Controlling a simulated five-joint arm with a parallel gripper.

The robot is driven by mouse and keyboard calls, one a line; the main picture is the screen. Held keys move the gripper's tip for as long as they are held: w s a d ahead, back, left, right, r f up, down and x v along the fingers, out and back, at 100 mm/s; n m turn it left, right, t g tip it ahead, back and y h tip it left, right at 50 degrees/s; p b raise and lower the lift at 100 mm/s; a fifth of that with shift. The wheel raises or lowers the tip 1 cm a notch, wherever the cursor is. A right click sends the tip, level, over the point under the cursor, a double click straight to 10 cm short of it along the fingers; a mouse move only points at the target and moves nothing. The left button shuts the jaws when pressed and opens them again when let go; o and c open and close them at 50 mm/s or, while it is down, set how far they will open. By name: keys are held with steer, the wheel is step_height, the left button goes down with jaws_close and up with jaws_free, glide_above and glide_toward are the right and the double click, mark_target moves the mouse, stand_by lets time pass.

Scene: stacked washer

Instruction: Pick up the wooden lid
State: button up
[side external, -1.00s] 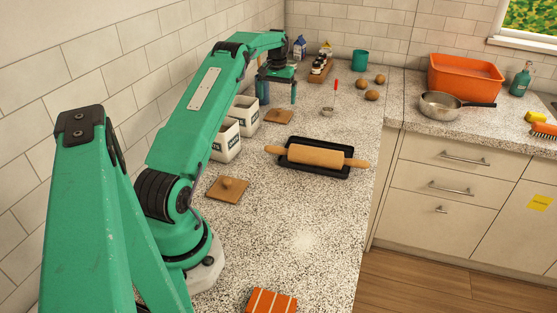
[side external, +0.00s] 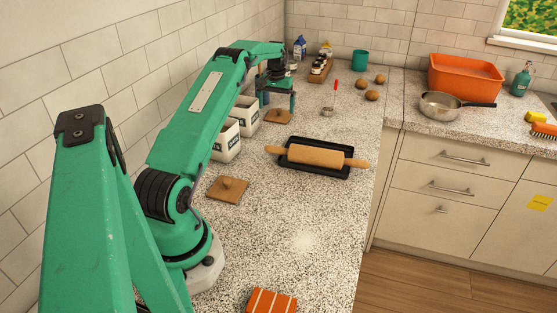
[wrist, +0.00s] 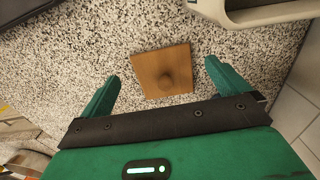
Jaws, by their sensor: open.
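The far wooden lid (side external: 278,116) is just below my gripper (side external: 277,104), and the near wooden lid (side external: 228,190) lies closer to my base.
White canisters (side external: 227,141) stand by the wall, left of the far lid. A rolling pin (side external: 315,155) lies on a black tray (side external: 347,171) to the right.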

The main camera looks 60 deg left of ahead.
mark_target(276, 119)
steer(key=shift+f, duration=2.1)
steer(key=c, duration=0.8)
steer(key=shift+c, duration=0.2)
steer(key=shift+r, duration=0.15)
steer(key=shift+r, duration=1.3)
steer(key=w+d+r, duration=0.3)
steer(key=d+r, duration=0.5)
steer(key=d, duration=0.3)
steer(key=shift+r, duration=0.1)
